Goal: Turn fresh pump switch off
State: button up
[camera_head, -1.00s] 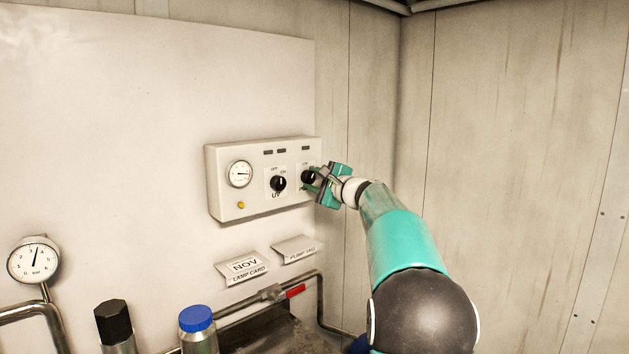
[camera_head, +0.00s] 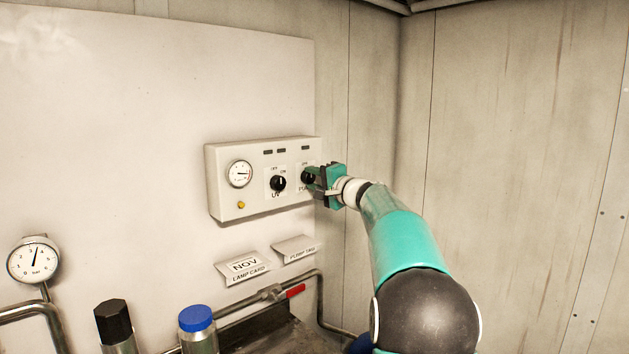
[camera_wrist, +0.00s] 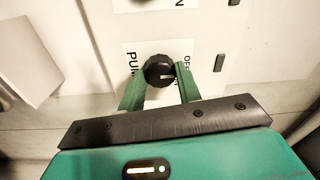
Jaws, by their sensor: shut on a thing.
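The pump switch is a black round knob (camera_head: 308,176) on a white label at the right of the control box (camera_head: 226,200). In the wrist view the knob (camera_wrist: 159,71) has a light pointer mark, with "PUM…" lettering to its left and "OF…" to its right. My gripper (camera_head: 314,178) reaches the knob from the right. In the wrist view its two green fingers (camera_wrist: 159,82) sit on either side of the knob, shut on it. The fingers hide part of the label.
A second black knob (camera_head: 278,183), marked UV, is close left of the pump switch. A dial gauge (camera_head: 240,174) and a yellow button (camera_head: 241,205) are on the same box. Two cards (camera_head: 245,267) (camera_head: 296,249) and a pipe with a red handle (camera_head: 294,291) are below.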

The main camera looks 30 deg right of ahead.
jog(key=shift+d, duration=0.1)
jog(key=o, duration=1)
jog(key=shift+c, duration=0.2)
jog(key=s+d, duration=0.1)
jog(key=s, duration=1.2)
jog(key=shift+s+d+f, duration=0.25)
jog(key=shift+s, duration=0.15)
